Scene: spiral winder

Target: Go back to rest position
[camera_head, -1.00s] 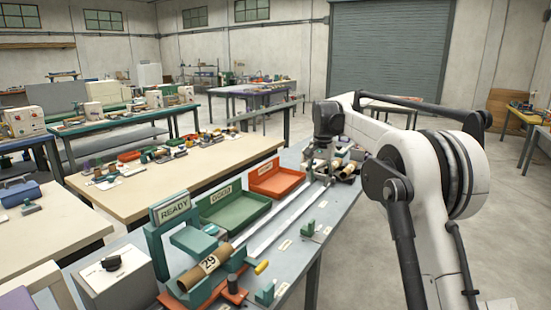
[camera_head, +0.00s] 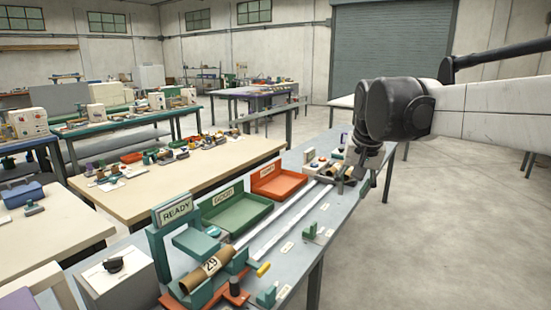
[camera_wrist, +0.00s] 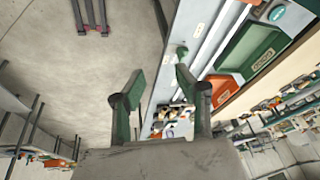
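My gripper (camera_wrist: 159,73) is open in the wrist view, with its two green-and-black fingers spread wide and nothing between them. Below it lie the floor and the grey bench. In the head view my arm reaches in from the right edge, and its dark wrist hangs over the far right end of the grey bench (camera_head: 262,255); the fingers are hard to make out there. A brown cardboard tube (camera_head: 205,271) marked 29 lies tilted in the green cradle at the near end of the bench, well apart from my gripper.
A green READY stand (camera_head: 158,243), a green tray (camera_head: 238,215) and an orange tray (camera_head: 278,185) line the bench's back edge. Open floor (camera_head: 440,235) lies to the right.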

